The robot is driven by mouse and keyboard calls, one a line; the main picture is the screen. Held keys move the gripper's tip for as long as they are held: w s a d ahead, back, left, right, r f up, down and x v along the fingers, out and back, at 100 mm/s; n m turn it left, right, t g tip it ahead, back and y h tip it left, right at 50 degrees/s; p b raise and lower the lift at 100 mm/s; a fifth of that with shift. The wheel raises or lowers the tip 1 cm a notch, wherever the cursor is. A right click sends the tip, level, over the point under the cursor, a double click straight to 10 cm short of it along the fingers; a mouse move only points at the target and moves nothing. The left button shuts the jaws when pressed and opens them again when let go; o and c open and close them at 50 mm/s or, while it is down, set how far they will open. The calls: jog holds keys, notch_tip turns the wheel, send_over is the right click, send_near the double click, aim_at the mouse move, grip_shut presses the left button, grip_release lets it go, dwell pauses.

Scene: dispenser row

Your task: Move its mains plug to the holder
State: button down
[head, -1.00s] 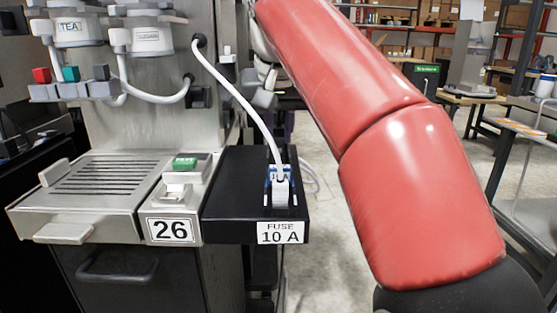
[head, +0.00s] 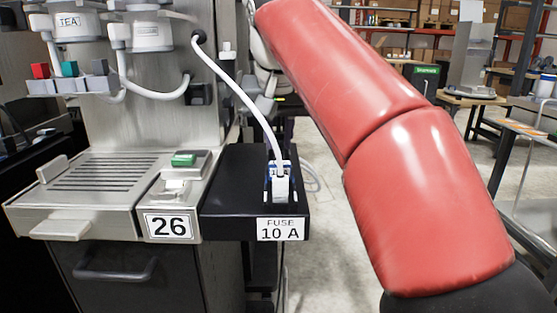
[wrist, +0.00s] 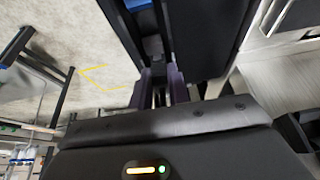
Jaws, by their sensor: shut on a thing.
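The white mains plug (head: 282,188) sits upright at the blue-edged fitting in the slot of the black shelf (head: 232,195) labelled "FUSE 10 A". A white cable (head: 235,88) arcs from it up to a round port on the steel machine. My gripper (wrist: 160,92) points between dark walls in the wrist view, its two narrow purple-grey fingers close together. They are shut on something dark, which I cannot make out. In the head view my wrist is behind the shelf and partly hidden by my red arm. I cannot tell which thing is the holder.
A small white fitting (head: 227,52) is on the machine's side. Open floor lies to the right, with a table (head: 527,130) beyond.

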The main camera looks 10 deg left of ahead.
jog(key=shift+f, duration=0.15)
dwell(0.6)
jog(key=c, duration=1.1)
grip_release()
jog(key=shift+o, duration=0.2)
notch_tip(320, 180, up, 3)
jog(key=p, duration=0.3)
jog(key=shift+r, duration=1.9)
jog(key=shift+r, duration=0.1)
